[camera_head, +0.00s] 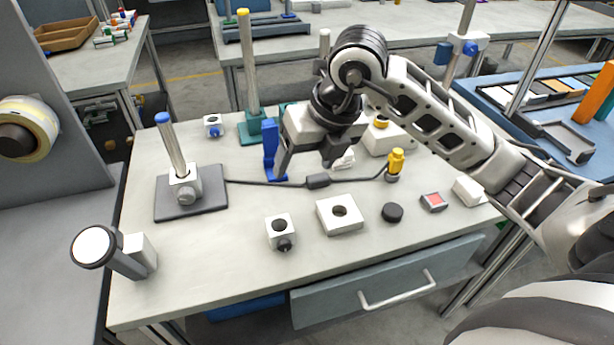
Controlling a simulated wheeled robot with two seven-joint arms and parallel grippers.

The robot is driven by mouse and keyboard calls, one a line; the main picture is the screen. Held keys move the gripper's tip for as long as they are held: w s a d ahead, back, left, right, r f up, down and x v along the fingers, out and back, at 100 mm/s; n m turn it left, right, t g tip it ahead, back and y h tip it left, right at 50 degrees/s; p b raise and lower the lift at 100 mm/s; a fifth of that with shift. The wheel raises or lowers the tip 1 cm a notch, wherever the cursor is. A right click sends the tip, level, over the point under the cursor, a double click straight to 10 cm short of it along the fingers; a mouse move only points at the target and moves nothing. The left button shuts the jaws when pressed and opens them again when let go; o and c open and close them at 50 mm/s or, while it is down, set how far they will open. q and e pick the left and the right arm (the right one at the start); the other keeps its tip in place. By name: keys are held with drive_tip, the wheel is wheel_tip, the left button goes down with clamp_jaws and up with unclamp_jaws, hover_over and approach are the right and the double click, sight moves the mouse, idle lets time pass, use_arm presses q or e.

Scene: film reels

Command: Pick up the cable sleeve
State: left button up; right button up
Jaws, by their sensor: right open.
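The cable sleeve appears to be the short dark cylinder (318,181) on a thin black cable (262,183). The cable runs over the workbench from the base of a post stand to a yellow-topped connector (396,163). My right gripper (306,163) is over the bench, pointing down, just behind and above the sleeve. Its fingers are apart with no sleeve between them. Whether a fingertip touches the cable is hard to tell. My left gripper is not in view.
A blue upright bracket (270,148) stands close to the left finger. The post stand (205,204) is to the left. In front lie a white block with a hole (340,214), a smaller block (281,232) and a black puck (392,212). The bench's front strip is clear.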

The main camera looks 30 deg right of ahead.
drive_tip(key=w+d+r+m+t+h, duration=0.1)
drive_tip(key=w+d+r+m+h, duration=0.15)
drive_tip(key=d, duration=0.25)
hover_over(318, 176)
drive_tip(key=s+a, duration=0.1)
drive_tip(key=s, duration=0.2)
drive_tip(key=shift+n+h, duration=0.25)
drive_tip(key=shift+n, duration=0.1)
drive_tip(key=f, duration=0.9)
drive_tip(key=shift+w+f, duration=0.25)
drive_tip(key=shift+f, duration=0.05)
drive_tip(key=shift+x, duration=2.85)
drive_tip(key=shift+s+d, duration=0.15)
drive_tip(key=c, duration=1.1)
